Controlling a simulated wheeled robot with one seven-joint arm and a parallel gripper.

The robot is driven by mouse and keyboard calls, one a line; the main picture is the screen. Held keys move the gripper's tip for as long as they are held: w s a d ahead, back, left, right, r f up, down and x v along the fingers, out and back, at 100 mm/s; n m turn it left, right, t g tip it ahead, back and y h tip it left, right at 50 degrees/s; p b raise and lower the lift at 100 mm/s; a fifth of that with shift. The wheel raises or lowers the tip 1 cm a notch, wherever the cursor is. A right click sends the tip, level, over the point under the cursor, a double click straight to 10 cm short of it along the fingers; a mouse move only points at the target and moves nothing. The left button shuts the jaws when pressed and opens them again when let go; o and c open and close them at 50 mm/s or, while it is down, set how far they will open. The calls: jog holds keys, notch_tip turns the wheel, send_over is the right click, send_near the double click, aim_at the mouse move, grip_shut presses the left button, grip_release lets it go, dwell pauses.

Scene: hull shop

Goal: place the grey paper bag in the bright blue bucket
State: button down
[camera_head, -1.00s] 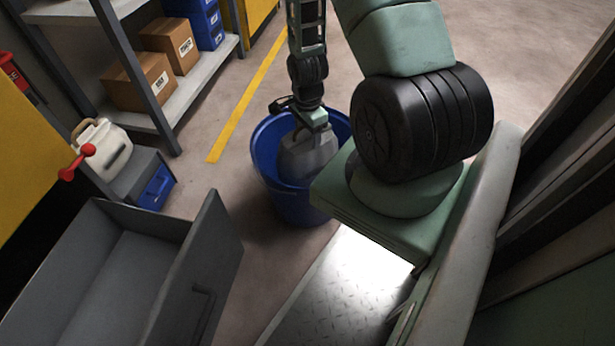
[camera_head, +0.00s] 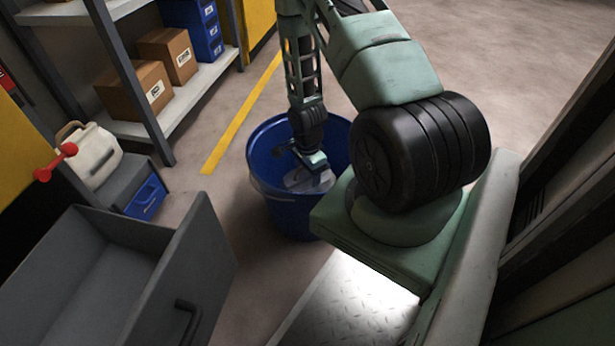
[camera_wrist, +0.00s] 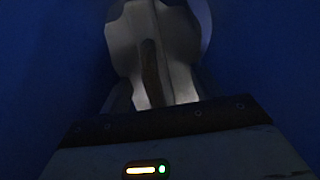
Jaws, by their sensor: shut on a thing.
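The bright blue bucket (camera_head: 285,205) stands on the floor in the middle of the head view. My gripper (camera_head: 312,165) reaches down inside its rim and is shut on the grey paper bag (camera_head: 308,180). Only the upper part of the bag shows; the bucket wall hides the rest. In the wrist view the pale grey bag (camera_wrist: 165,50) is at the top centre, with dark blue bucket wall around it. Whether the bag touches the bucket floor cannot be seen.
A grey open drawer or bin (camera_head: 185,260) stands at the lower left. A cream jug (camera_head: 92,155) sits on a grey unit beside a red-knobbed lever (camera_head: 57,160). Shelves with cardboard boxes (camera_head: 135,90) are at the upper left. Open floor lies at the upper right.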

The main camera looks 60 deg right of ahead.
jog(key=shift+r, duration=0.1)
jog(key=shift+c, duration=1.6)
grip_release()
